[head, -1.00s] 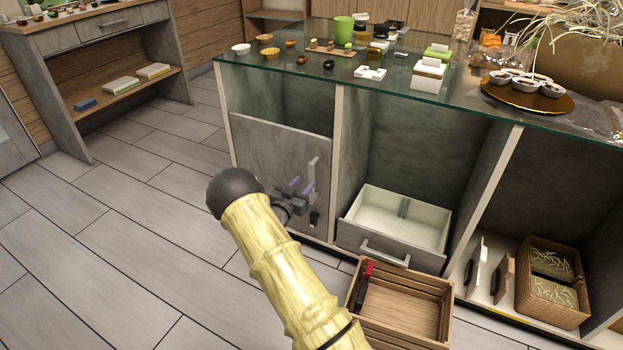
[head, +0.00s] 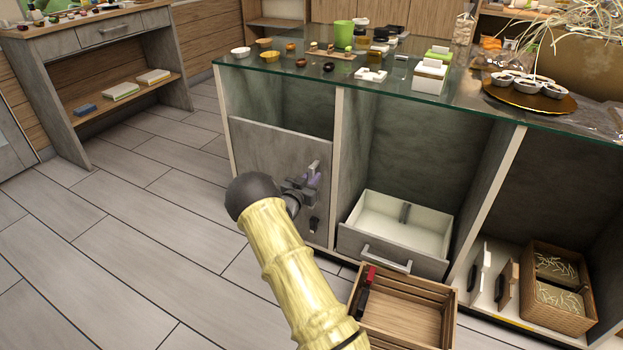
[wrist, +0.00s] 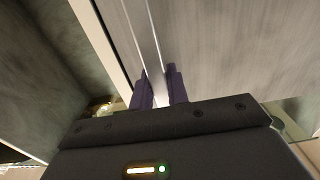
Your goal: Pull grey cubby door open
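The grey cubby door (head: 262,148) covers the lower part of the left cubby under the glass counter. It looks flush with the frame, and the cubby shows open above its top edge. A light vertical handle (head: 314,166) is on the door's right side. My gripper (head: 307,182) is at this handle, with its purple fingers on either side of it. In the wrist view, the handle (wrist: 146,45) runs down between the fingers (wrist: 160,88), which look closed on it. My arm hides the door's lower left part.
A pulled-out drawer (head: 400,257) is in the middle cubby, right of the door. A wooden crate (head: 450,318) is on the floor in front of it. Small items crowd the glass counter top (head: 300,75). The tiled floor (head: 130,250) left of the door is clear.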

